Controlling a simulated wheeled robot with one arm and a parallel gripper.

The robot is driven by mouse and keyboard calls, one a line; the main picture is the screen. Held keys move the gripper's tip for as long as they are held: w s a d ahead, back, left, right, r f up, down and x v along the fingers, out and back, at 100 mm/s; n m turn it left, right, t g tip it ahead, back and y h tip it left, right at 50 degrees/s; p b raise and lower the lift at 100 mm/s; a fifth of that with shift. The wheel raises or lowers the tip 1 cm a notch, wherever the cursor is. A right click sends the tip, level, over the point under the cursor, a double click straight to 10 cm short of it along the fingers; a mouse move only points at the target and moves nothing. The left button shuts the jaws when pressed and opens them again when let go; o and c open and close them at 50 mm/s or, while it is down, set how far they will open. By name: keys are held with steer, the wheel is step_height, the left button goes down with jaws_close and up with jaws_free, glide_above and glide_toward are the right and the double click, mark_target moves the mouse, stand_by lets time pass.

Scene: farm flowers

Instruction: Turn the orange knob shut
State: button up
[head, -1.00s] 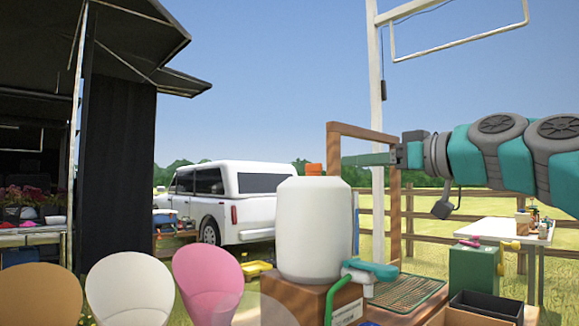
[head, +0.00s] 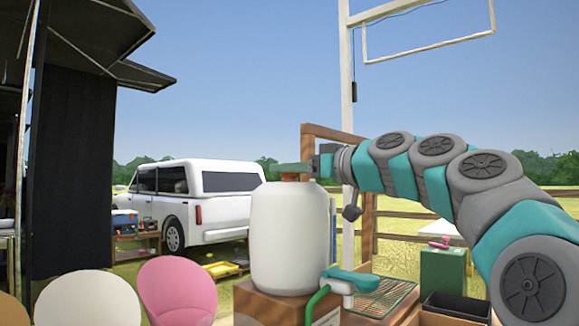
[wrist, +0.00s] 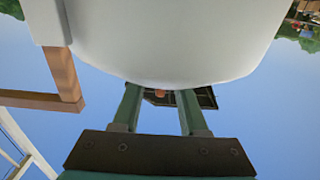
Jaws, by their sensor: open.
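The orange knob (head: 295,177) sits on top of the white tank (head: 290,235), and part of it is covered by my gripper in the head view. My gripper (head: 284,167) reaches in from the right, level with the knob at the tank's top. In the wrist view the picture is inverted, and the two green fingers (wrist: 159,94) are apart. A small orange piece, which looks like the knob (wrist: 160,92), shows between the fingers past the pale tank's edge (wrist: 170,50). I cannot tell whether either finger touches it.
A wooden frame (head: 307,145) and a white post (head: 347,110) stand close behind my arm. A teal-handled tap (head: 352,279) is by the tank's base, beside a green rack (head: 385,296). Chairs (head: 178,290) stand at the lower left.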

jaws_close()
stand_by(0.3)
stand_by(0.3)
